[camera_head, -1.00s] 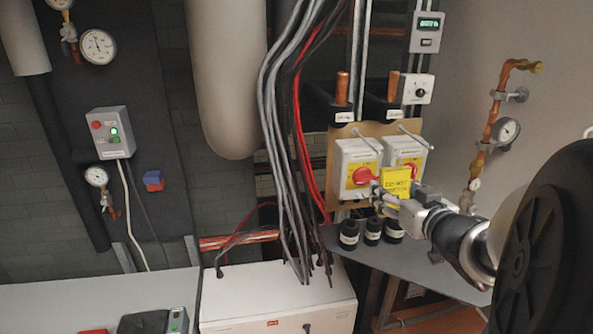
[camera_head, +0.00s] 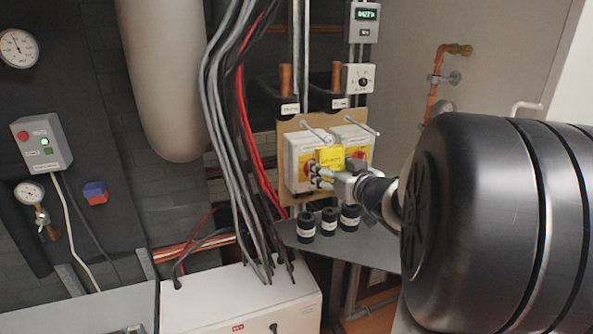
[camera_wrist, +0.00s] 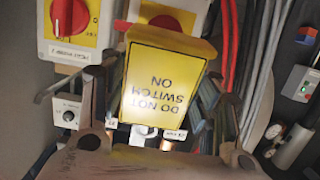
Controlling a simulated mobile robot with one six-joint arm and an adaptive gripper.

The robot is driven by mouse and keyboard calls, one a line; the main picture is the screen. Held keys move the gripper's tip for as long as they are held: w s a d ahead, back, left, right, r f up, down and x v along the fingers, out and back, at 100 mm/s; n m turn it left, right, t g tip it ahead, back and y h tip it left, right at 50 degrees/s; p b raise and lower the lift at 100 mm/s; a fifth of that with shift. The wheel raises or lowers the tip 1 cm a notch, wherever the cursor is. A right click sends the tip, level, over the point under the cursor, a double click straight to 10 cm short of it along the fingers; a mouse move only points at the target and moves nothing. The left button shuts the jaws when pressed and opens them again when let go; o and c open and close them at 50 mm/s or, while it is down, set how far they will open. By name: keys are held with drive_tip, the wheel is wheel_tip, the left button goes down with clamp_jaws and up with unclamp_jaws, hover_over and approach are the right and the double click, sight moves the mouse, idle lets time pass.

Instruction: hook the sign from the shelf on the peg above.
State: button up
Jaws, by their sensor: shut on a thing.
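My gripper (camera_head: 322,177) is shut on the yellow sign (camera_head: 330,158). In the wrist view the sign (camera_wrist: 163,85) reads "DO NOT SWITCH ON" upside down, between the fingers of my gripper (camera_wrist: 158,112). In the head view the sign is in front of the gap between two switch boxes, partly covering both. The left switch box (camera_head: 292,150) and right switch box (camera_head: 347,133) have yellow plates and red knobs. A thin metal peg (camera_head: 318,133) juts out above the left box, and another peg (camera_head: 362,127) above the right. The sign is below the pegs and apart from them.
Several black labelled cylinders (camera_head: 329,221) stand on the grey shelf (camera_head: 375,252) below. Grey and red cables (camera_head: 232,120) hang left of the boxes. Copper-topped black pipes (camera_head: 337,97) are above. A wall pipe with a gauge (camera_head: 437,85) is at right.

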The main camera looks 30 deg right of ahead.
drive_tip(key=shift+f+b+x, duration=0.15)
drive_tip(key=shift+b+x, duration=0.05)
drive_tip(key=shift+x, duration=0.6)
drive_tip(key=shift+f+b+x, duration=0.15)
drive_tip(key=shift+b+x, duration=0.05)
drive_tip(key=shift+x, duration=0.65)
drive_tip(key=o, duration=1.1)
drive_tip(key=shift+s, duration=0.15)
